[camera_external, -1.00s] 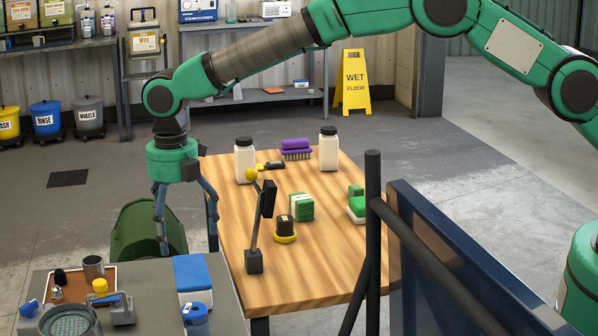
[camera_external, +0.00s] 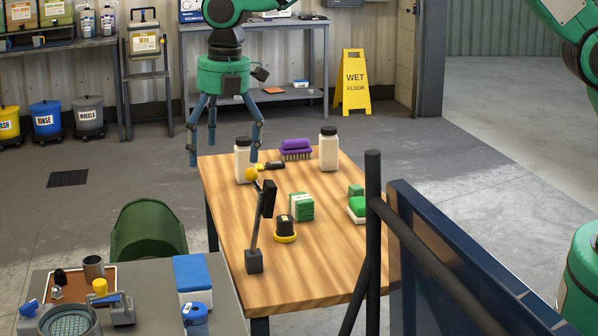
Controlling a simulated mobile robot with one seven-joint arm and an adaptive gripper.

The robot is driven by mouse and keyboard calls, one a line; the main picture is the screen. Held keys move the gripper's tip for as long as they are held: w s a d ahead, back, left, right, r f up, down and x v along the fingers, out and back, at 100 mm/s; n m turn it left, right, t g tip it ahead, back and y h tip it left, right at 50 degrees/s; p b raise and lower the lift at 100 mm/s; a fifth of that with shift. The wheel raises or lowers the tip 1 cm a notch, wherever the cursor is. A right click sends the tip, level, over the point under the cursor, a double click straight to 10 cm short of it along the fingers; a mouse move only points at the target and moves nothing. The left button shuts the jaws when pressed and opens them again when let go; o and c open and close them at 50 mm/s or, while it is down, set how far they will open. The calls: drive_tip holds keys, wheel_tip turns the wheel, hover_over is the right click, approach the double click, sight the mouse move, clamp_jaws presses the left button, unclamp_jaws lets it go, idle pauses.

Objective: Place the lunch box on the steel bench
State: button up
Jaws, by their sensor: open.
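The lunch box appears to be the white box with a blue lid (camera_external: 193,275). It sits upright at the right side of the grey, steel-looking bench top (camera_external: 150,318) at lower left. My gripper (camera_external: 224,150) is open, with its fingers spread and pointing down and nothing between them. It is in the air in the upper middle, above and apart from the box, by the far left of the wooden table in the picture.
A blue-capped bottle (camera_external: 196,318) and a brown tray (camera_external: 73,290) of small items share the bench. The wooden table (camera_external: 325,275) holds white bottles, a purple brush (camera_external: 295,149) and a standing lamp-like tool (camera_external: 257,230). A green bin (camera_external: 148,230) stands behind the bench.

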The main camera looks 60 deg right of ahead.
drive_tip(key=s+d+r+m+t, duration=0.1)
drive_tip(key=s+d+r+m, duration=0.4)
drive_tip(key=s+d+r, duration=0.6)
drive_tip(key=s+d+r+m+t, duration=0.1)
drive_tip(key=s+d+r+m, duration=0.65)
drive_tip(key=s, duration=0.55)
drive_tip(key=s+d+f+m+t, duration=0.1)
drive_tip(key=s+d+m, duration=0.2)
drive_tip(key=s, duration=0.6)
drive_tip(key=s+d+f+m, duration=0.1)
drive_tip(key=s+d+m, duration=0.2)
drive_tip(key=s, duration=0.7)
drive_tip(key=s+d+f+m+t, duration=0.1)
drive_tip(key=s+d+m, duration=0.2)
drive_tip(key=s, duration=0.6)
drive_tip(key=shift+s+d+m+t, duration=0.3)
drive_tip(key=shift+s+d+m, duration=0.05)
drive_tip(key=shift+d, duration=0.3)
drive_tip(key=shift+o, duration=0.5)
